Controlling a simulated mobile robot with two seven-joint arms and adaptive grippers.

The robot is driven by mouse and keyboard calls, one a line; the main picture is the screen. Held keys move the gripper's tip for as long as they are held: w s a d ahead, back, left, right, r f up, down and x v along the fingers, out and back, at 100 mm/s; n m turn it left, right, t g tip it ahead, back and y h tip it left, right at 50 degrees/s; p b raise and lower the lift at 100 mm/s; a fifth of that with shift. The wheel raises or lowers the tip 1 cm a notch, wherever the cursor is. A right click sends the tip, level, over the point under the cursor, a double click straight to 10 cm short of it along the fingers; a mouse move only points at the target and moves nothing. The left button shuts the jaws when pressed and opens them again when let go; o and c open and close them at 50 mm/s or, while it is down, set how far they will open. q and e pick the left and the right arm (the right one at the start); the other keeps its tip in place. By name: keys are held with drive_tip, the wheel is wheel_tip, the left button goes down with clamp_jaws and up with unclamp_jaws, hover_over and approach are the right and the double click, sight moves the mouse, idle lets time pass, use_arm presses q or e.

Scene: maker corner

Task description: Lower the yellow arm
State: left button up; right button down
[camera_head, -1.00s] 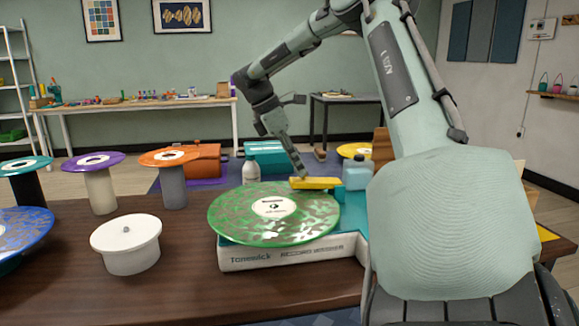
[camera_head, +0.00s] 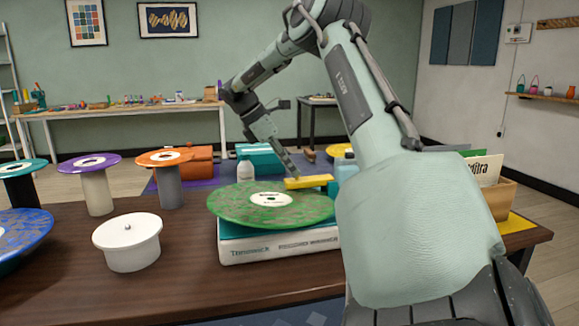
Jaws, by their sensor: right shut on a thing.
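The yellow arm (camera_head: 312,182) is a short bar at the back right of a turntable (camera_head: 284,246), a white and teal box marked with lettering. Its left end is over the rear right edge of the green record (camera_head: 235,208), and I cannot tell whether it touches. The record lies on the turntable and has a white label. My right gripper (camera_head: 293,175) reaches down from above and is shut on the yellow arm near its left end. My right arm hides the turntable's right side. My left gripper is out of view.
Discs on stands, teal (camera_head: 20,168), purple (camera_head: 88,162), orange (camera_head: 163,158) and blue (camera_head: 22,232), line the left. A white bottle (camera_head: 244,173) stands behind; a record crate (camera_head: 500,202) is at right.

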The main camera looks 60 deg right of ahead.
drive_tip(key=c, duration=1.5)
unclamp_jaws()
drive_tip(key=shift+s+f, duration=0.1)
drive_tip(key=shift+f, duration=0.15)
drive_tip(key=v, duration=1.2)
drive_tip(key=shift+r, duration=0.1)
